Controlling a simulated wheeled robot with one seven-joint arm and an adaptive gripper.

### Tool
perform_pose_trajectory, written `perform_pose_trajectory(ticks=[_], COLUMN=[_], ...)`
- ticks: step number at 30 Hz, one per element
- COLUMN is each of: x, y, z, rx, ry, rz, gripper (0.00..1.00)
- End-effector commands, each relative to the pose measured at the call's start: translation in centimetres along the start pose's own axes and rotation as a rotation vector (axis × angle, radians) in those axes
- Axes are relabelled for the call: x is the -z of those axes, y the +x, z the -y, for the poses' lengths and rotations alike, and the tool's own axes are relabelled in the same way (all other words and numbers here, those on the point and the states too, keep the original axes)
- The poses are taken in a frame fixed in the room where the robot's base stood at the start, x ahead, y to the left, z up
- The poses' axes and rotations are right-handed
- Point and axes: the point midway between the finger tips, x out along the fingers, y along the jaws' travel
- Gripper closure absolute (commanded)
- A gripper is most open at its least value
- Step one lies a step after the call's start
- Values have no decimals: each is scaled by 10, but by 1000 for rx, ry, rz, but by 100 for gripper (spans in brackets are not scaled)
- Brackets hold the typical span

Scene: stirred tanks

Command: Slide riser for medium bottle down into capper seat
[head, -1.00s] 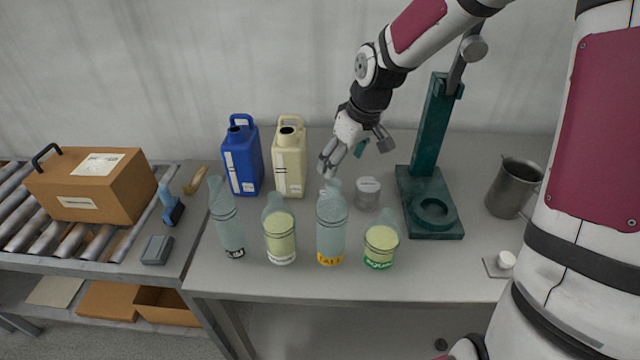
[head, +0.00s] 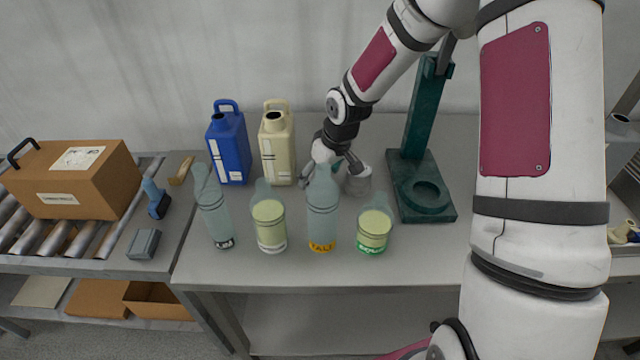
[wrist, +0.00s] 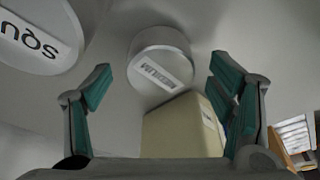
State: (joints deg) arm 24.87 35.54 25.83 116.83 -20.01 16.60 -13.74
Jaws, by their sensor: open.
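The riser for the medium bottle (head: 358,182) is a short pale grey cylinder standing on the table, left of the capper. Its top, lettered "MEDIUM", shows in the wrist view (wrist: 158,62). My gripper (head: 335,174) is open and low beside the riser, partly hidden by the tall bottle. In the wrist view the riser lies ahead, between and beyond the spread fingers (wrist: 160,68), with nothing held. The capper (head: 418,120) is a dark green stand. Its round seat (head: 426,194) is a ringed recess in the base and looks empty.
Several bottles stand in front of my gripper, including the tall one (head: 322,220) and the squat one (head: 374,230). A cream jug (head: 277,150) and blue jug (head: 228,150) stand at back left. A pale disc lettered "squ" (wrist: 35,35) is near in the wrist view.

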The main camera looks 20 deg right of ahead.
Motion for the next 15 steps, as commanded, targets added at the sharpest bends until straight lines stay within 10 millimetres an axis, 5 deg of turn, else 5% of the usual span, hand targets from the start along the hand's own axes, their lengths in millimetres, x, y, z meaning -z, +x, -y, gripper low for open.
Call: perform_pose_trajectory(ticks=[11, 15], x=[0, 0], y=[16, 15], z=[0, 0], rx=[-1, -1], ry=[0, 0], rz=[-1, -1], gripper=[24, 49])
